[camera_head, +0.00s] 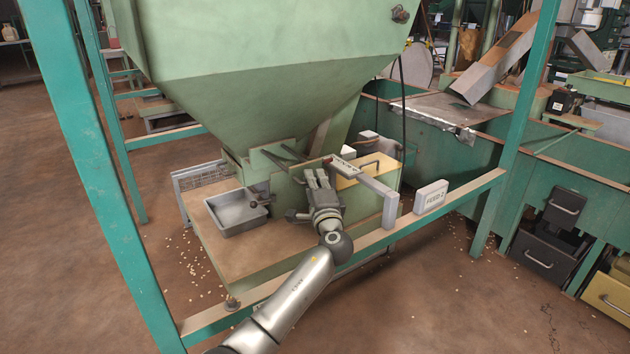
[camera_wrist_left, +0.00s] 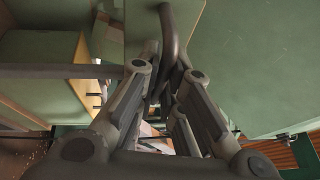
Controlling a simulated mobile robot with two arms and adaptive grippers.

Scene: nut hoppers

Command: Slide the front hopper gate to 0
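The green hopper (camera_head: 270,95) tapers down to a green outlet housing (camera_head: 285,190) at the centre of the head view. A pale bar (camera_head: 368,182) with small dark marks and a red spot at its far end runs beside the housing; its markings are too small to read. My left gripper (camera_head: 316,178) is at the housing, just left of this bar. In the left wrist view, a dark bent rod (camera_wrist_left: 168,28) runs between or against its fingertips. I cannot tell whether the fingers grip it. The gate plate cannot be made out clearly. My right gripper is out of view.
A grey metal pan (camera_head: 222,208) sits on the platform left of the gripper. Green posts (camera_head: 101,165) flank the hopper.

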